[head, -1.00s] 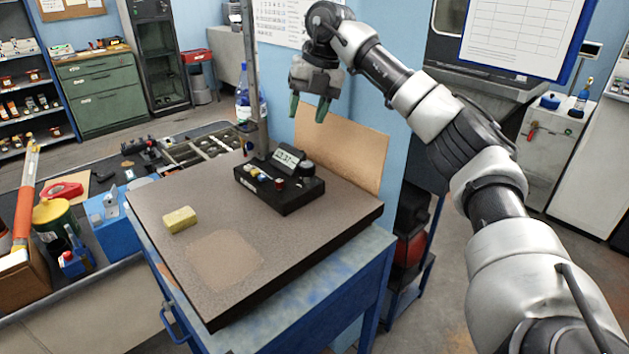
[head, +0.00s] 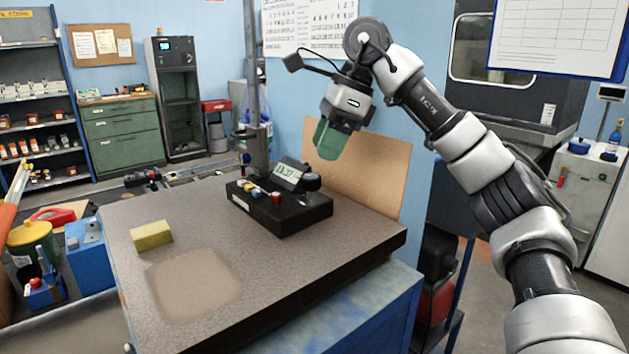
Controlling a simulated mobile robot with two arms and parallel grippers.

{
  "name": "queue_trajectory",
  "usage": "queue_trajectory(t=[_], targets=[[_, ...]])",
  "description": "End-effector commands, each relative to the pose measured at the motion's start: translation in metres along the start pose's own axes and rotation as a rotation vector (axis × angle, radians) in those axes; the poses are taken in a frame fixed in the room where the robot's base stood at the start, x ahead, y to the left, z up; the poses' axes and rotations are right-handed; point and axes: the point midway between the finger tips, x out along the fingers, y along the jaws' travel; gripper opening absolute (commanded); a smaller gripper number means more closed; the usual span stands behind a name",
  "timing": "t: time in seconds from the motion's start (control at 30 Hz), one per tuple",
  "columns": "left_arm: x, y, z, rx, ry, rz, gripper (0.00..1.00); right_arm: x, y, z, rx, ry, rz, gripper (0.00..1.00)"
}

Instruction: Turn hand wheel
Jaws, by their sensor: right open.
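A black measuring device (head: 285,212) with a tilted digital display (head: 292,174) stands on a dark stone plate (head: 210,235), at the foot of a metal column (head: 257,120). A round dark knob (head: 311,181) sits at the right of its display; I cannot tell for certain whether it is the hand wheel. My right gripper (head: 328,142) has green fingers that point down, above and a little right of the device, apart from it. It is open and empty; one finger largely hides the other. My left gripper is out of view.
A yellow block (head: 150,236) lies on the left of the plate. A brown board (head: 358,168) stands upright behind the device, near the gripper. A blue box (head: 86,247) and a green-and-yellow can (head: 34,242) stand at the left. The plate's front is clear.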

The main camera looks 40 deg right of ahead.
Motion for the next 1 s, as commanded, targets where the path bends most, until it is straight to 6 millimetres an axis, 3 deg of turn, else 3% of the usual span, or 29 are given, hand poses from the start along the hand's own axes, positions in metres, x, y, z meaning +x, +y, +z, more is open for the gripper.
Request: queue_trajectory(t=[0.1,0.3,0.7,0.73,0.93,1.0], targets=[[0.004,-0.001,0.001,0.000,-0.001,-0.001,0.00,0.025,0.000,-0.001,0.001,0.002,0.001,0.47],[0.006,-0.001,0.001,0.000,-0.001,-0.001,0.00,0.051,0.000,-0.001,0.003,0.001,0.000,0.47],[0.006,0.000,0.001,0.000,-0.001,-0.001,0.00,0.060,0.000,0.000,0.003,0.000,-0.001,0.47],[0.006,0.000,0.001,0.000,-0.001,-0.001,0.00,0.060,0.000,0.000,0.003,0.000,-0.001,0.46],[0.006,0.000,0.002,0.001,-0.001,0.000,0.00,0.059,0.000,0.000,0.003,-0.001,-0.001,0.15],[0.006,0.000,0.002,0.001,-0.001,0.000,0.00,0.059,0.000,0.000,0.003,-0.001,-0.001,0.13]])
